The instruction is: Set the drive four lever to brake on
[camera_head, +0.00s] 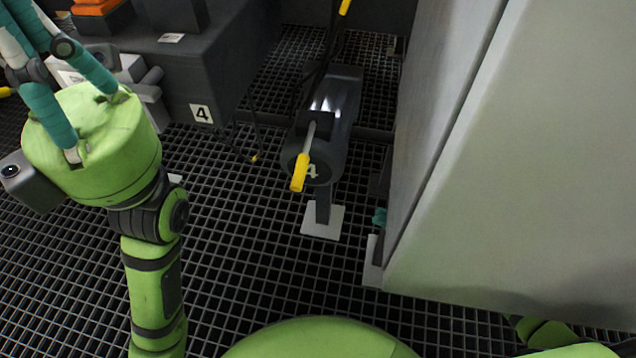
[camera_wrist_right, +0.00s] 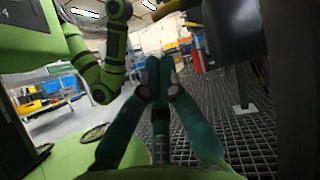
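The drive four lever (camera_head: 300,172) has a yellow grip on a short grey rod. It slants down across the front of a dark cylindrical drive (camera_head: 345,95), partly covering the number 4 there. Nothing touches it. My right gripper (camera_head: 380,216) shows only as a teal tip beside the grey panel, to the right of and below the lever; the rest is hidden. In the right wrist view its two teal fingers (camera_wrist_right: 160,68) meet at the tips with nothing visible between them. My left gripper (camera_head: 45,75) is at the upper left, apart from the drive, its fingertips cut off or unclear.
A large grey panel (camera_head: 520,190) fills the right side close to the drive. A dark block with a 4 label (camera_head: 201,113) stands left of it. A thin cable with a yellow tip (camera_head: 254,158) hangs between them. Grating floor (camera_head: 240,260) is open in front.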

